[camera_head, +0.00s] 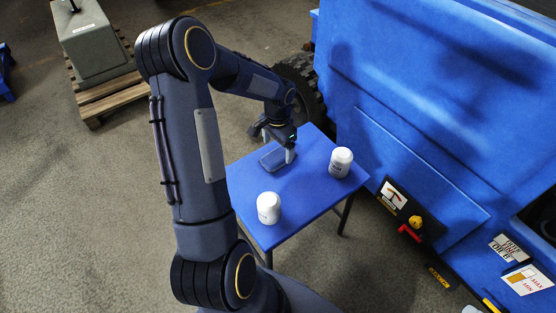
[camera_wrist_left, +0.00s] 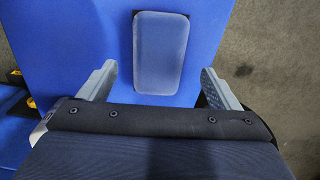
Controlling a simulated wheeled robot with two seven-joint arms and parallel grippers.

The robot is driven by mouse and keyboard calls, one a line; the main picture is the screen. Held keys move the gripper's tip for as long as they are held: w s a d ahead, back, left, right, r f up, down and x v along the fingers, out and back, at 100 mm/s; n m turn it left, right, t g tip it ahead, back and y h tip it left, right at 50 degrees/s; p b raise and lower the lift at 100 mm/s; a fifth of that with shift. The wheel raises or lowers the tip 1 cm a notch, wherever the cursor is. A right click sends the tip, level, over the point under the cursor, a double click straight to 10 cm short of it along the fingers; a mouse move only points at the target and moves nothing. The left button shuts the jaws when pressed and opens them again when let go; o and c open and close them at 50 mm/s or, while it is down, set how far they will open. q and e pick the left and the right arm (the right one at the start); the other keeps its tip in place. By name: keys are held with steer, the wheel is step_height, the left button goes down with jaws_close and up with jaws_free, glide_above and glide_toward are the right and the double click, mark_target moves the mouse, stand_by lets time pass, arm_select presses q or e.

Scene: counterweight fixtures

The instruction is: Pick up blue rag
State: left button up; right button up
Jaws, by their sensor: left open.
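The blue rag (camera_head: 272,159) is a flat, folded, greyish-blue rectangle lying on the blue table (camera_head: 300,205), near its far left edge. In the left wrist view the rag (camera_wrist_left: 160,52) lies just ahead of and between the fingers, with a dark edge around part of it. My left gripper (camera_head: 281,150) is over the rag in the head view, pointing down. In the left wrist view my left gripper (camera_wrist_left: 160,85) is open, with a finger on each side and nothing between them held. My right gripper is not in view.
Two white canisters stand on the table, one at the near left (camera_head: 268,208) and one at the right (camera_head: 341,162). A large blue machine (camera_head: 430,110) rises behind the table. A grey counterweight (camera_head: 92,42) sits on a wooden pallet (camera_head: 108,97) at the far left.

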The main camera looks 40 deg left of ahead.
mark_target(278, 155)
arm_select(q)
step_height(278, 155, down, 4)
steer(key=shift+d+r+b, duration=0.1)
steer(key=shift+r+b, duration=0.1)
steer(key=shift+b, duration=0.35)
steer(key=c, duration=1.1)
steer(key=shift+r, duration=0.1)
step_height(278, 155, up, 4)
steer(key=shift+d+f+p, duration=0.1)
steer(key=shift+p, duration=0.75)
steer(key=s+d+r+p, duration=0.1)
steer(key=d+r, duration=0.2)
steer(key=d, duration=0.1)
steer(key=s+d+r+p, duration=0.1)
steer(key=s+d+r, duration=0.1)
steer(key=d+r, duration=0.1)
steer(key=s+d+r+p, duration=0.1)
steer(key=d+r, duration=0.2)
steer(key=d, duration=0.3)
steer(key=shift+s+d+r+p, duration=0.1)
steer(key=shift+s+p, duration=0.05)
steer(key=shift+p, duration=0.25)
